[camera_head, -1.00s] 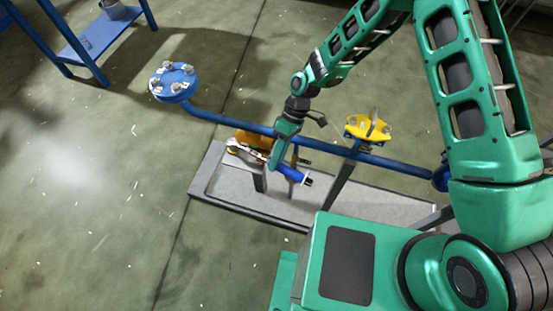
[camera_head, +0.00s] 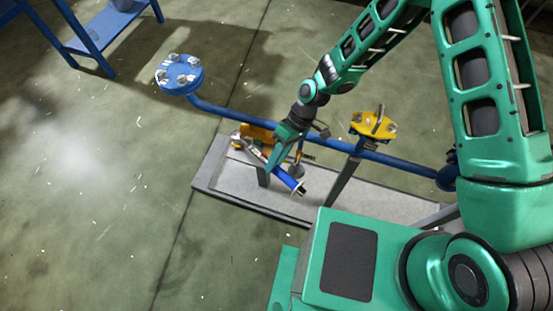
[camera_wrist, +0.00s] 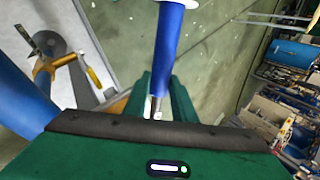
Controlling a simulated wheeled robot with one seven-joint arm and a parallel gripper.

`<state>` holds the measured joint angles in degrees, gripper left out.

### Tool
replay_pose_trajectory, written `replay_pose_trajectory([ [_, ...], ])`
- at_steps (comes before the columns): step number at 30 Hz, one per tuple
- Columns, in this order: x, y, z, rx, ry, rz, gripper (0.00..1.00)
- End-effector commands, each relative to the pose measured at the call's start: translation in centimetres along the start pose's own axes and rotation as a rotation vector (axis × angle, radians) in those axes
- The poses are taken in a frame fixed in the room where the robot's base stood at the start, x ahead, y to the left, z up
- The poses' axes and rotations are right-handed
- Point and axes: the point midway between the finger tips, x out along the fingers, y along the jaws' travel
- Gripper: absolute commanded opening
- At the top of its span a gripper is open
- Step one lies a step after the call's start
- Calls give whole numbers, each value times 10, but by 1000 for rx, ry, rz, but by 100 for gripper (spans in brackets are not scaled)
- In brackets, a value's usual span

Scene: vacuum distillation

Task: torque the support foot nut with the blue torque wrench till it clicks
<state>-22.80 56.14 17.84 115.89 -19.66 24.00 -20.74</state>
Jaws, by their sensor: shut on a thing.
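The blue torque wrench (camera_head: 287,180) is in my gripper (camera_head: 270,166), over the grey plinth. Its blue handle slants down to the right, and its metal head lies to the upper left, beside an orange-yellow support part (camera_head: 258,133). In the wrist view the blue handle (camera_wrist: 170,45) stands out from between the green fingers of my gripper (camera_wrist: 157,97), which are shut on the wrench. The foot nut cannot be made out. Whether the wrench head sits on it cannot be told.
A blue pipe (camera_head: 225,116) runs above the plinth (camera_head: 225,178), with a blue flange (camera_head: 180,75) at its left end. A yellow flanged part (camera_head: 373,126) stands on a post to the right. A blue table frame (camera_head: 95,30) is at the upper left. Open floor lies left.

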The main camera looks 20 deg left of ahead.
Motion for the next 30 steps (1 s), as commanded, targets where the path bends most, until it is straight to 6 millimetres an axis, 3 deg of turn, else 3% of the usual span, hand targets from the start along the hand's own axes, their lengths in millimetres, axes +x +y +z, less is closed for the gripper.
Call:
replay_pose_trajectory([
  [10,14,-21,0,107,82,0,0],
  [30,24,-34,-2,182,139,0,0],
])
